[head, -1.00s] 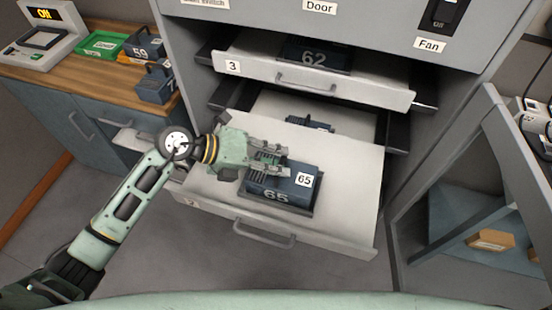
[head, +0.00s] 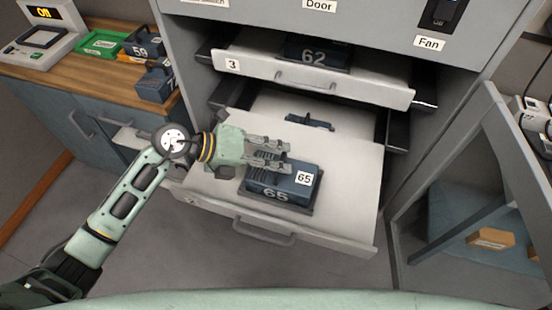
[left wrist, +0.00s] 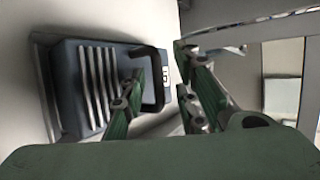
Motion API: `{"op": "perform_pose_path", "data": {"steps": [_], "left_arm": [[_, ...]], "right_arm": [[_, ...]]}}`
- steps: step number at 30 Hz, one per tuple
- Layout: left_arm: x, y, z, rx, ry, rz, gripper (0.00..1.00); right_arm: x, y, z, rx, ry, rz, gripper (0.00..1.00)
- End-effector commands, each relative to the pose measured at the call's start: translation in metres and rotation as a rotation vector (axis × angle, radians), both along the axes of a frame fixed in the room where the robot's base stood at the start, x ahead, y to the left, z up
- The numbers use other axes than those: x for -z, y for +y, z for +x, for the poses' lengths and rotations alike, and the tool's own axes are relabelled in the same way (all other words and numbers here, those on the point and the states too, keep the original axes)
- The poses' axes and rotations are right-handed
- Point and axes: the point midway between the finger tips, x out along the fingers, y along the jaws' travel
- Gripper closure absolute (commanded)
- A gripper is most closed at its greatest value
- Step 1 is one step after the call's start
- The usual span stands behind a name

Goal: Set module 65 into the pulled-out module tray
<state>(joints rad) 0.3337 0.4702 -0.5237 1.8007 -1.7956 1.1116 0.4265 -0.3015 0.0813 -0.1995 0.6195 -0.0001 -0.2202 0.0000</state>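Module 65 (head: 284,186), a dark blue block with white 65 labels, sits upright on a dark base in the pulled-out white module tray (head: 345,220). My left gripper (head: 282,155) is over its back left part. In the left wrist view the fingers (left wrist: 160,92) are spread, with the black handle of module 65 (left wrist: 85,85) between or just beyond them. No grip on the handle shows. Whether the module is fully down in its base cannot be told. My right gripper is not in view.
Tray 3 (head: 310,77) with module 62 (head: 315,54) is above and behind. Several modules and a green box (head: 102,43) stand on the wooden counter at left. An open cabinet door (head: 440,165) is at right.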

Motion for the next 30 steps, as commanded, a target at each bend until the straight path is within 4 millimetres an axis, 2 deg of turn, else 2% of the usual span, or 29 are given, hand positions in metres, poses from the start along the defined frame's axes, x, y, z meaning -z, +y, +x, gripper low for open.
{"op": "perform_pose_path", "data": {"steps": [9, 15, 21, 30], "left_arm": [[-0.030, 0.057, -0.009, -0.003, -0.004, 0.006, 0.72], [-0.048, 0.085, -0.015, -0.003, -0.001, 0.005, 0.72], [-0.057, 0.096, -0.017, -0.001, 0.000, 0.001, 0.72], [-0.058, 0.097, -0.018, -0.001, 0.000, 0.001, 0.72]], "right_arm": [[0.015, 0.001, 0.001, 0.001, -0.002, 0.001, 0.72], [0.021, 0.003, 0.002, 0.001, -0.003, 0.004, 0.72], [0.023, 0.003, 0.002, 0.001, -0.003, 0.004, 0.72], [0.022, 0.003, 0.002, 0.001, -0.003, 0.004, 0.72]]}}
